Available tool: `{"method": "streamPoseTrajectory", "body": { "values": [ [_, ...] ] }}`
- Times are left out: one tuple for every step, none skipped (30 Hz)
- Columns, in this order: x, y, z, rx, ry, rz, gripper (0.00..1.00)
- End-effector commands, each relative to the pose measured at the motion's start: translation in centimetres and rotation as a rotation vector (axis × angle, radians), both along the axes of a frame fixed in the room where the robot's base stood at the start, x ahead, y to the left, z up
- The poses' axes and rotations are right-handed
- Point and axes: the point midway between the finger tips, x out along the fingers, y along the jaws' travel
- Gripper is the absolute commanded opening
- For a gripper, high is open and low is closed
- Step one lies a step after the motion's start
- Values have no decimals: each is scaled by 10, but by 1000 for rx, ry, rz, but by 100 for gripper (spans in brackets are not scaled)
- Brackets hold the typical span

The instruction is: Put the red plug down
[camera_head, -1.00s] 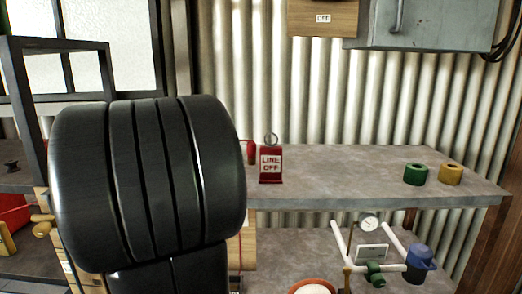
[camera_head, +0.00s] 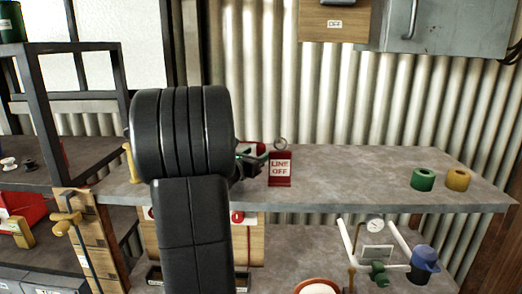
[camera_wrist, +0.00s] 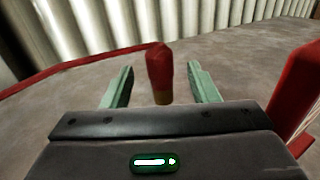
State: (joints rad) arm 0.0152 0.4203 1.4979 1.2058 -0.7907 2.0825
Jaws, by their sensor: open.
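The red plug (camera_wrist: 159,68) shows in the wrist view between my two green fingers, with a tan lower end. It looks upright on the grey bench top (camera_wrist: 235,60). My gripper (camera_wrist: 160,84) is open, with a gap showing on each side of the plug. In the head view my gripper (camera_head: 250,158) is low over the bench, just left of the red "LINE OFF" sign (camera_head: 280,168). My arm hides much of that area, and red shows behind the fingers there.
The red sign stands close to my gripper, at the right in the wrist view (camera_wrist: 300,85). The bench between sign and rings is clear.

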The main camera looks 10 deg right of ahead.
Motion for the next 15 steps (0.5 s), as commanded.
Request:
{"method": "streamPoseTrajectory", "body": {
  "values": [
    [5,-4,2,-1,1,-1,54],
    [7,-6,2,-1,1,0,54],
    [9,-8,2,-1,1,0,54],
    [10,-9,1,-1,1,0,54],
    [11,-10,1,0,0,0,54],
    [11,-10,1,0,0,0,54],
    [11,-10,0,1,-1,1,54],
    [11,-10,0,0,-1,1,54],
    [11,-10,0,0,-1,1,54],
    [11,-10,0,0,-1,1,54],
    [11,-10,0,0,-1,1,54],
    [11,-10,0,-1,-1,1,54],
    [11,-10,0,-1,-1,1,48],
    [11,-10,0,-1,-1,1,42],
    [11,-10,0,-1,-1,1,34]
  ]
}}
